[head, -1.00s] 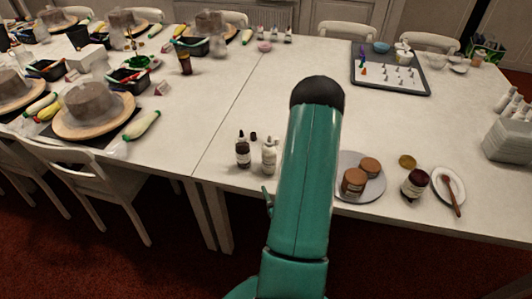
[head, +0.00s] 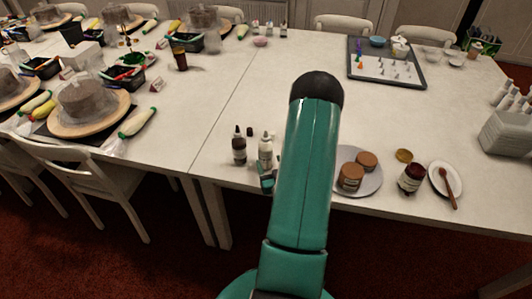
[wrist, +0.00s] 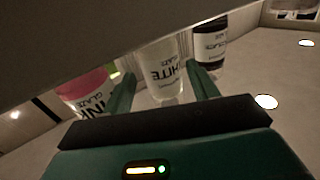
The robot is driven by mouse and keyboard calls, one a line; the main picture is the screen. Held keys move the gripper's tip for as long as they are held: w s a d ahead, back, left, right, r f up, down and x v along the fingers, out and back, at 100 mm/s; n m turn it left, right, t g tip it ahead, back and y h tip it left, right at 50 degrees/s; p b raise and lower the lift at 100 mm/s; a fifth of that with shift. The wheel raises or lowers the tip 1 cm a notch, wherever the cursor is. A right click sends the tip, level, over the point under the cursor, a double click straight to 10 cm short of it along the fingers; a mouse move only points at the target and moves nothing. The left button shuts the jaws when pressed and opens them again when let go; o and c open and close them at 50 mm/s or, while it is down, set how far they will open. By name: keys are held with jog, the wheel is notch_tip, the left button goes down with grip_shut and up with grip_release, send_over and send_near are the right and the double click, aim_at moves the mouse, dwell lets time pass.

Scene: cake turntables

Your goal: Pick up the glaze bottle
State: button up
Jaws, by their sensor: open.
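A white glaze bottle (head: 265,148) stands upright near the table's front edge, next to a dark glaze bottle (head: 239,150). In the wrist view the clear-to-white bottle (wrist: 160,75) lies between the two green fingers of my gripper (wrist: 160,76), with the dark-labelled bottle (wrist: 208,45) behind to the right and a pink-topped glaze bottle (wrist: 85,90) to the left. My gripper (head: 267,178) is open, just in front of the white bottle in the head view, partly hidden by my arm. Contact cannot be made out. The pink bottle is hidden in the head view.
A grey round plate (head: 372,184) with brown jars stands right of my arm, then a dark jar (head: 411,178) and a white dish with a brush (head: 445,180).

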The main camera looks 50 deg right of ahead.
aim_at(268, 160)
jog(key=shift+x, duration=1.45)
jog(key=c, duration=0.5)
jog(key=shift+o, duration=0.2)
jog(key=shift+r, duration=0.15)
